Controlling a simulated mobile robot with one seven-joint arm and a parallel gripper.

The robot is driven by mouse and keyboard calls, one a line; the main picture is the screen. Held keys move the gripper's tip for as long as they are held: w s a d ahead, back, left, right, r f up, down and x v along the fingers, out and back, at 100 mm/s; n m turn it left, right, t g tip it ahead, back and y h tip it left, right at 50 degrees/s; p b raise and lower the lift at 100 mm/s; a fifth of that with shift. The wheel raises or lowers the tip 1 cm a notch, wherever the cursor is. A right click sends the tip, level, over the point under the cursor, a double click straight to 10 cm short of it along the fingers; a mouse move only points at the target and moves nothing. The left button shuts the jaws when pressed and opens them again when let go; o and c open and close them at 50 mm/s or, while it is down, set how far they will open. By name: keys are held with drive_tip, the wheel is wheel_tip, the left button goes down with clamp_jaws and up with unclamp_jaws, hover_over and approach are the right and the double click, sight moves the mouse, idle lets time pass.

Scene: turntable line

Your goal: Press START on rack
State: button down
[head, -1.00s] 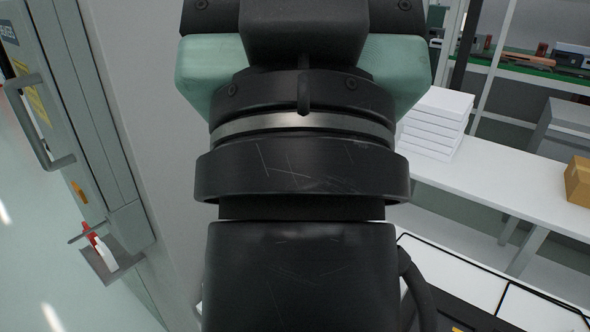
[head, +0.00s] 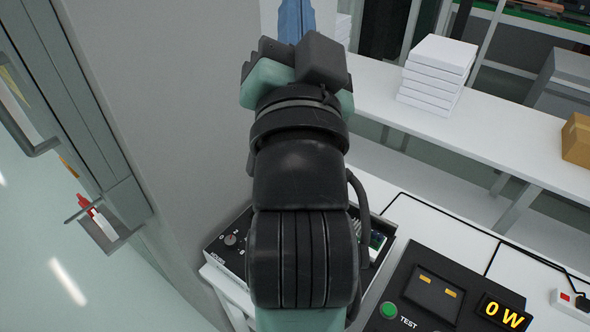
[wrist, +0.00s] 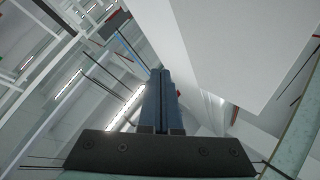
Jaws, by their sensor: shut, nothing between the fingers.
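My gripper (head: 297,22) is raised at the top of the head view, its blue fingers pointing away and cut off by the picture's edge. In the wrist view the two blue fingers (wrist: 161,78) lie side by side, shut and empty, pointing up toward the ceiling area. They touch nothing that I can see. No button marked START and nothing I can surely call the rack shows in either view.
A dark tray-like unit (head: 232,240) with a knob and a circuit board (head: 377,241) is partly hidden behind my arm. A grey wall (head: 190,110) stands close on the left. A white bench (head: 480,130) carries white boxes (head: 435,72) and a cardboard box (head: 577,140).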

drive_tip(key=w+f+m+g+p, duration=0.3)
drive_tip(key=f+m+g, duration=0.15)
drive_tip(key=f, duration=0.75)
drive_tip(key=w+f+m+g+p, duration=0.25)
drive_tip(key=f+m, duration=0.35)
drive_tip(key=f, duration=0.5)
drive_tip(key=s+f+m+g+p, duration=0.2)
drive_tip(key=s+f+m+g, duration=0.1)
drive_tip(key=f, duration=0.7)
drive_tip(key=s+f+m+g+p, duration=0.3)
drive_tip(key=s+f+m, duration=0.3)
drive_tip(key=f, duration=0.3)
drive_tip(key=shift+s+d+f+g+y, duration=0.15)
drive_tip(key=shift+s+f+g+y, duration=0.2)
drive_tip(key=shift+s, duration=0.2)
drive_tip(key=shift+f, duration=0.1)
wheel_tip(320, 180, down, 8)
drive_tip(key=b, duration=0.7)
drive_tip(key=shift+b, duration=0.35)
drive_tip(key=shift+f, duration=0.35)
